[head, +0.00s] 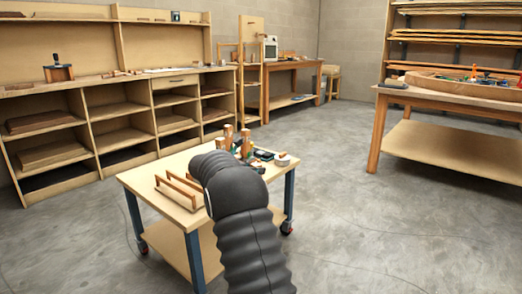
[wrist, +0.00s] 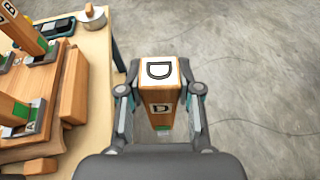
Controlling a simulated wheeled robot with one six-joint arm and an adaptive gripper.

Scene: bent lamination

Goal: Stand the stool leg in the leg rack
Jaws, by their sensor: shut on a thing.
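The stool leg is a square wooden post with a white end marked D (wrist: 159,72), and a second D label shows on its side. My gripper (wrist: 160,100) is shut on it, a finger on each side. A bit of green shows near its far end. In the wrist view it is beyond the table's edge, with floor behind it. The leg rack (wrist: 72,85), a wooden block, appears at the left, apart from the held leg. Other legs (wrist: 25,35) stand there in dark metal holders. In the head view my arm hides the gripper and the held leg.
The small wheeled table (head: 145,183) carries a wooden frame piece (head: 180,190), upright posts (head: 229,137) and small items. A round pot with a handle (wrist: 94,17) stands near the table's edge. Shelving (head: 120,110) is behind, a workbench (head: 440,100) at right. The floor between is clear.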

